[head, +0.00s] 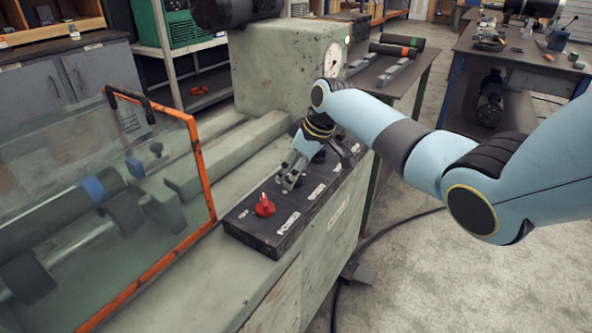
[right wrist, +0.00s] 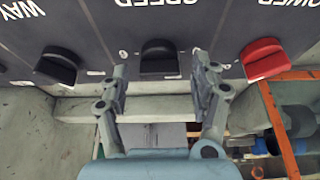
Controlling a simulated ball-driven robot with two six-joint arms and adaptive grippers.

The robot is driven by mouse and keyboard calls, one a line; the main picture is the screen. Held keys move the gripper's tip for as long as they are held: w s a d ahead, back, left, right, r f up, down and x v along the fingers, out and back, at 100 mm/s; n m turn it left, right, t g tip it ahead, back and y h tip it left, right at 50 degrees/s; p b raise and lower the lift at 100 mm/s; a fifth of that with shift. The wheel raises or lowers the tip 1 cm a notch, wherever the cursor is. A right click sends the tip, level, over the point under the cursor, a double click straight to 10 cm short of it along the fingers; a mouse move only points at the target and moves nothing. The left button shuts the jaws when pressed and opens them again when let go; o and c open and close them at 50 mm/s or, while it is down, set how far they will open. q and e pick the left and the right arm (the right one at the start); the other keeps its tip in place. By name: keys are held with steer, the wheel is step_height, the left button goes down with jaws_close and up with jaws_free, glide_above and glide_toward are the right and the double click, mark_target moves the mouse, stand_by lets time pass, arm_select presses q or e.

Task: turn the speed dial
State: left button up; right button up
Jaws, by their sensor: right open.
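The speed dial (right wrist: 158,57) is a black knob on the dark control panel, with the word SPEED beside it in the right wrist view. My right gripper (right wrist: 160,66) is open, one finger to each side of the dial in that view. I cannot tell whether the fingers touch it. In the head view my right gripper (head: 290,182) is over the panel (head: 258,233), just beyond the red POWER knob, and hides most of the speed dial. My left gripper is not in view.
The red POWER knob (right wrist: 264,59) and another black knob (right wrist: 57,66) flank the speed dial. An orange-framed clear guard (head: 204,175) stands left of the panel. A grey housing with a gauge (head: 333,58) rises behind. Open floor lies to the right.

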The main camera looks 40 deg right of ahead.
steer(key=shift+c, duration=1)
steer(key=c, duration=1)
steer(key=shift+o, duration=0.2)
